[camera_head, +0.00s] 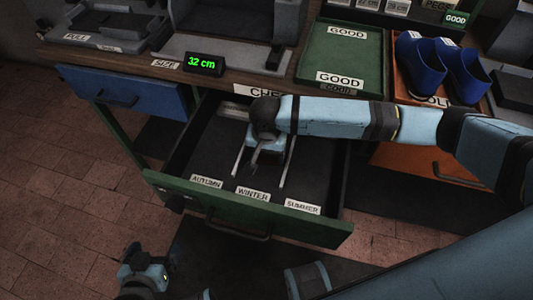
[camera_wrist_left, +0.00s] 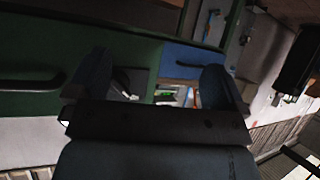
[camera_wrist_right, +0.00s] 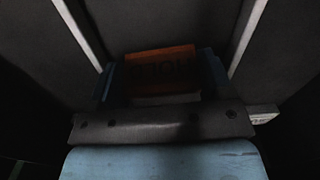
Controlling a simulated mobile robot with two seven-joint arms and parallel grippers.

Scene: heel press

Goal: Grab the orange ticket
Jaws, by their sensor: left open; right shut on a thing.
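The orange ticket (camera_wrist_right: 160,62) shows in the right wrist view, between the fingers of my right gripper (camera_wrist_right: 160,84). It bears dark lettering that looks upside down. My right gripper is shut on it, inside the open green drawer (camera_head: 308,229), between two pale dividers. In the head view my right gripper (camera_head: 265,155) is in line with the middle WINTER compartment, and the ticket is hidden there. My left gripper (camera_head: 147,268) is open and empty, low in front of the drawer at the left. Its spread fingers also show in the left wrist view (camera_wrist_left: 158,85).
The drawer front carries AUTUMN (camera_head: 206,182), WINTER (camera_head: 252,194) and SUMMER (camera_head: 302,207) labels. A green GOOD tray (camera_head: 340,58) and blue shoes (camera_head: 420,65) stand on the bench above. A display (camera_head: 204,64) reads 32 cm. A closed blue drawer (camera_head: 125,92) is at left.

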